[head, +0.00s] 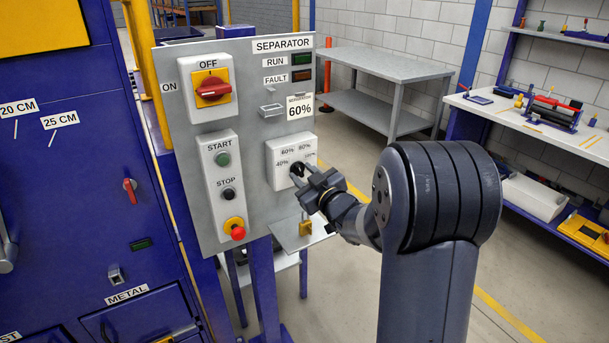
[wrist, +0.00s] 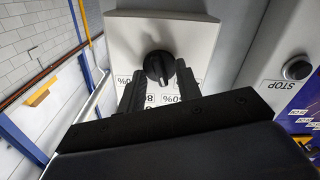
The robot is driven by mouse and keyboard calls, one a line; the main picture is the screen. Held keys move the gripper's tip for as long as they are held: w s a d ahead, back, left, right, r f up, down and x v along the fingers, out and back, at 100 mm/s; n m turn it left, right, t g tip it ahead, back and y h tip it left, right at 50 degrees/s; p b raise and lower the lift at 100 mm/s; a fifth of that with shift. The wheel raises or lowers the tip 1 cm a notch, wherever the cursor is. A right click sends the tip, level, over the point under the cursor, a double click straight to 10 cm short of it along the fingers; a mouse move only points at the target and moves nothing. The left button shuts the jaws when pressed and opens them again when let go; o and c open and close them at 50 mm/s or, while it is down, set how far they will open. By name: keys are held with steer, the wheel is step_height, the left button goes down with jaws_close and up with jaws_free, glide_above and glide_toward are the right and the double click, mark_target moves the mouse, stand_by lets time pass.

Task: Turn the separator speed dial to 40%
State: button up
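The separator speed dial is a black knob (wrist: 159,66) on a light box (head: 279,163) at the lower right of the grey separator panel. The box carries 40%, 60%, 80% and partly hidden further labels around the knob. My gripper (head: 302,177) is at the front of the box and covers part of the dial in the head view. In the wrist view its two dark fingers (wrist: 157,84) are apart, with the knob between and just beyond their tips. I cannot tell whether they touch it, nor exactly where it points.
Left of the dial box are the red OFF/ON switch (head: 211,90), the START button (head: 222,159), the STOP button (head: 229,194) and a red emergency knob (head: 237,232). A small shelf with a padlock (head: 305,226) is below my gripper.

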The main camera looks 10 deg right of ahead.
steer(key=shift+c, duration=0.4)
jaws_close()
steer(key=shift+f+n+b, duration=0.15)
steer(key=shift+n+b, duration=0.15)
steer(key=shift+b, duration=0.3)
steer(key=n+b, duration=0.2)
steer(key=shift+f+b, duration=0.15)
steer(key=shift+b, duration=0.15)
steer(key=shift+n+b, duration=1.1)
steer(key=shift+b, duration=0.15)
steer(key=shift+r+n+b, duration=0.2)
steer(key=shift+n+b, duration=1.1)
steer(key=shift+n, duration=0.2)
